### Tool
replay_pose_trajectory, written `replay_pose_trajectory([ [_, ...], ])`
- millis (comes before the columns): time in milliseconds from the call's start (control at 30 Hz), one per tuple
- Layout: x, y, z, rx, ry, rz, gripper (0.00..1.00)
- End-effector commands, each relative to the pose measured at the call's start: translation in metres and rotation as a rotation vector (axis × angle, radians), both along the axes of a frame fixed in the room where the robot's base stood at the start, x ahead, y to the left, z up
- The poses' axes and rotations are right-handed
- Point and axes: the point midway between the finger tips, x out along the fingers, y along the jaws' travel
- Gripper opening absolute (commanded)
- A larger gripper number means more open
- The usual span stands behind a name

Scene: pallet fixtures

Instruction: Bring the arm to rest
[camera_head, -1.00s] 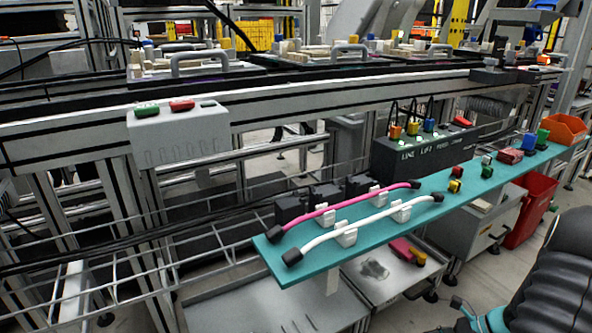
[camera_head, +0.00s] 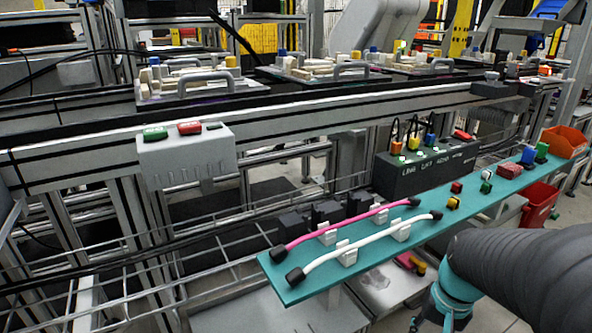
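My arm shows at the lower right of the head view as a dark ribbed sleeve with a teal joint; its end is out of the picture or hidden, so my gripper's fingers do not show. No object is seen held. The arm covers part of the area in front of the teal shelf (camera_head: 330,280), near its right half.
A pink tube (camera_head: 345,228) and a white tube (camera_head: 365,248) lie in white clips on the shelf. A black box (camera_head: 425,170) with lit buttons stands behind. An orange bin (camera_head: 564,142) is at the far right end. A conveyor (camera_head: 300,118) carrying pallets runs behind.

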Motion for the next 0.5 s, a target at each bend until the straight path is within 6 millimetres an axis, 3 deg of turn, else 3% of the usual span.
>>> replay_pose_trajectory([
  [33, -0.005, 0.007, 0.015, -0.031, -0.032, 0.045, 0.39],
  [500, -0.046, 0.066, 0.112, -0.190, -0.339, 0.323, 0.39],
])
